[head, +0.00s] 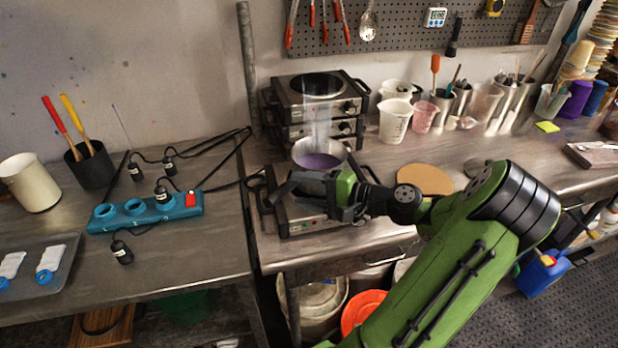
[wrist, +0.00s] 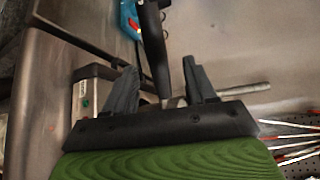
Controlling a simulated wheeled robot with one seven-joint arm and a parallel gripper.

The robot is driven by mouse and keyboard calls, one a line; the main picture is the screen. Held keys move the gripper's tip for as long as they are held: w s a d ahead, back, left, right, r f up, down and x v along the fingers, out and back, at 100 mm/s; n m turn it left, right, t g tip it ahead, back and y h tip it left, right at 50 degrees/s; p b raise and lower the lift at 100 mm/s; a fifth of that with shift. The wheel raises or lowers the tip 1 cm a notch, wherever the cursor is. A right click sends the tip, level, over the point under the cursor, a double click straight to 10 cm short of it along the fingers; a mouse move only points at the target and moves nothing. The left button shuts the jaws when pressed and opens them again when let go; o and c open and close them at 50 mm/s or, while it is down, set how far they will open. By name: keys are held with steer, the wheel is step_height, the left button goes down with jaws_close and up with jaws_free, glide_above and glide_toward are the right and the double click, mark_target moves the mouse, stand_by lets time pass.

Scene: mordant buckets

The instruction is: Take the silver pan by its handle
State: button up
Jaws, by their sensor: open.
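The silver pan (head: 334,150) stands on a hotplate and holds purple, steaming liquid. Its dark handle (head: 286,187) points toward the front left. My gripper (head: 325,200) is at the front of the pan, close to the handle, with its fingers pointing left. In the wrist view, my gripper (wrist: 162,85) is open, and the dark handle (wrist: 153,45) runs between its two spread fingers. I see a gap on each side of the handle. The pan's bowl is not clearly visible in the wrist view.
The front hotplate (head: 300,222) lies under the pan. Another hotplate stack (head: 300,108) stands behind. A blue power strip (head: 150,211) with cords lies on the left table. White pitchers (head: 395,120) stand behind at right. A cork disc (head: 425,179) lies right of the pan.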

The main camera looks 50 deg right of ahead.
mark_target(289, 191)
steer(key=x, duration=0.2)
steer(key=b+x, duration=0.1)
steer(key=x, duration=0.1)
steer(key=shift+w+a+f, duration=0.2)
steer(key=shift+a+f, duration=0.05)
steer(key=shift+a, duration=0.05)
steer(key=shift+w, duration=0.4)
steer(key=shift+s, duration=0.1)
steer(key=shift+c, duration=0.7)
steer(key=shift+r, duration=0.1)
jaws_close()
